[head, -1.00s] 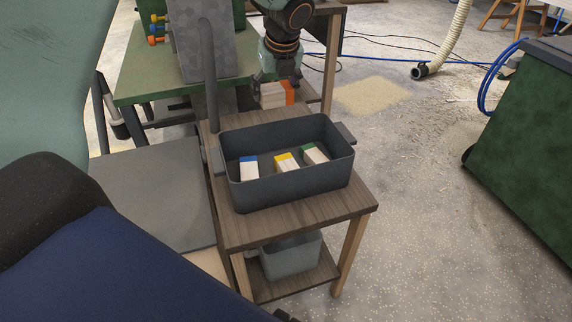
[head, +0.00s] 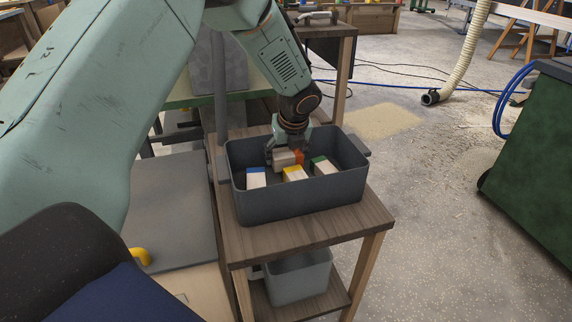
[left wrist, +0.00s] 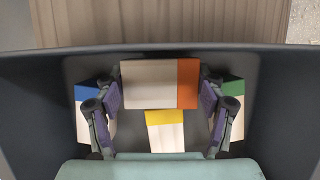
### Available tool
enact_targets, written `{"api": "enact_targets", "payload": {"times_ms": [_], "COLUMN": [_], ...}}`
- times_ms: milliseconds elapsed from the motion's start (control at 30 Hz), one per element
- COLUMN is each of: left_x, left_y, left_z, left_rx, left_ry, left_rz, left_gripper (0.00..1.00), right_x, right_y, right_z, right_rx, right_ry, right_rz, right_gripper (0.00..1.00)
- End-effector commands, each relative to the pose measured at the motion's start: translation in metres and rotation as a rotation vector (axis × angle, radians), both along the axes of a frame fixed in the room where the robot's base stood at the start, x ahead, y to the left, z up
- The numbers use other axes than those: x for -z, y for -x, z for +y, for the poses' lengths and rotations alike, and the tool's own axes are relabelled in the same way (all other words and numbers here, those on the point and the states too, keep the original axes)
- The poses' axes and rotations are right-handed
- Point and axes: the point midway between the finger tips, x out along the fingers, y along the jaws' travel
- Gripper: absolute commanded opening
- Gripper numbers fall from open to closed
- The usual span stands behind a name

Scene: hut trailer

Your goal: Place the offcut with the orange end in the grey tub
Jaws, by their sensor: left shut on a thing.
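The offcut with the orange end (head: 284,158) is a pale wood block held level between the fingers of my left gripper (head: 287,153). In the left wrist view the offcut (left wrist: 150,85) spans the gap between both finger pads of the gripper (left wrist: 160,93), its orange end at the right. The dark grey tub (head: 300,199) stands on the wooden stand. The held offcut is inside the tub's opening, above and behind the other blocks; whether it touches the tub floor or a block, I cannot tell. My right gripper is not in view.
In the tub lie a blue-ended block (head: 256,179), a yellow-ended block (head: 294,174) and a green-ended block (head: 323,166). A lighter grey bin (head: 299,278) stands on the lower shelf. A green machine (head: 527,150) is at the right.

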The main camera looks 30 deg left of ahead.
Motion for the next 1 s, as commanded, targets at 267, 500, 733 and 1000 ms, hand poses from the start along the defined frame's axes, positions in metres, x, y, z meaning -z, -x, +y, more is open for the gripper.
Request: {"api": "enact_targets", "payload": {"times_ms": [267,500,733,1000], "left_x": [0.021,0.024,0.024,0.022], "left_y": [0.000,0.000,0.000,0.000], "left_z": [0.000,0.000,0.000,0.000], "left_rx": [-0.001,0.000,0.000,-0.001], "left_ry": [0.000,-0.001,0.000,0.000], "left_rz": [0.000,0.001,0.000,0.000], "left_gripper": [0.38,0.38,0.79,0.79], "right_x": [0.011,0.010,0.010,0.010], "right_y": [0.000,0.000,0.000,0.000], "right_z": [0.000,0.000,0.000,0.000], "right_rx": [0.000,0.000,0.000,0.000], "right_ry": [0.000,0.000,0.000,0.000], "right_rz": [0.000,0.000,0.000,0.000], "right_gripper": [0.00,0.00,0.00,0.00]}}
